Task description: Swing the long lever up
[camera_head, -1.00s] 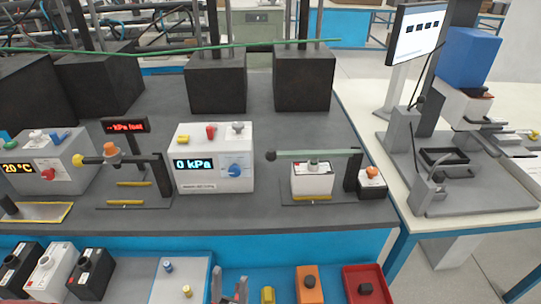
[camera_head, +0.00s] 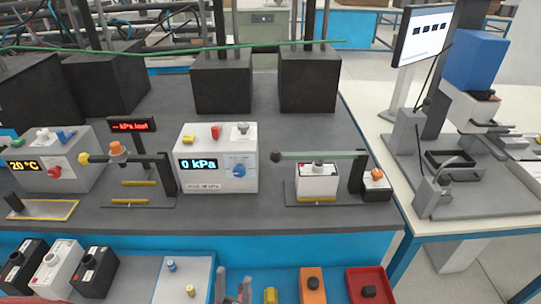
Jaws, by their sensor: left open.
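The long lever (camera_head: 322,155) is a grey-green bar with a dark ball at its left end. It lies about level over a white battery block (camera_head: 317,183) and is hinged at a dark post (camera_head: 357,173) on its right. A second, shorter dark lever (camera_head: 135,158) with a yellow ball end and an orange knob stands to the left. My left gripper (camera_head: 234,290) shows at the bottom edge, its fingers pointing up and apart. It is empty and well below the lever, in front of the bench. My right gripper is out of the picture.
A white box reading "0 kPa" (camera_head: 215,159) stands left of the long lever. A small box with an orange button (camera_head: 376,182) is right of the post. Orange (camera_head: 312,286) and red (camera_head: 369,286) bins sit in front. A green cable (camera_head: 180,47) crosses behind.

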